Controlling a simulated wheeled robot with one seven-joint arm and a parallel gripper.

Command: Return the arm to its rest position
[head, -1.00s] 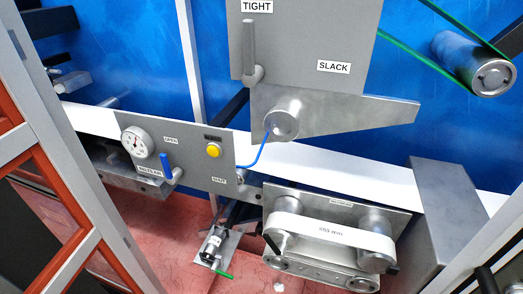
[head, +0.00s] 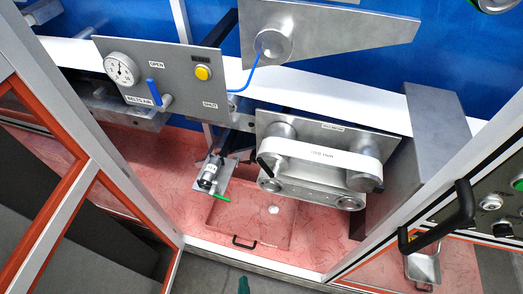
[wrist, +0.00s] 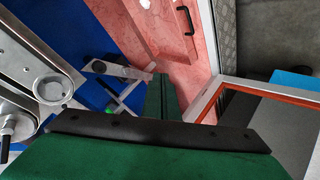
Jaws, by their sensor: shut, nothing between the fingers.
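My gripper (wrist: 161,90) shows in the wrist view as green fingers closed together, with nothing between them. A dark bar crosses its green body at the bottom of that view. The fingers point over the pinkish-red floor (wrist: 165,35), touching nothing that I can make out. In the head view only a small green tip, seemingly of my gripper (head: 243,285), shows at the bottom edge. The rest of my arm is out of sight there.
A grey panel (head: 185,100) carries a gauge, a blue lever and a yellow button. A roller unit with a white belt (head: 320,155) stands right of it. Orange-edged door frames (head: 60,195) flank the opening; a black handle (head: 440,220) juts out at right. Grey floor lies in front.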

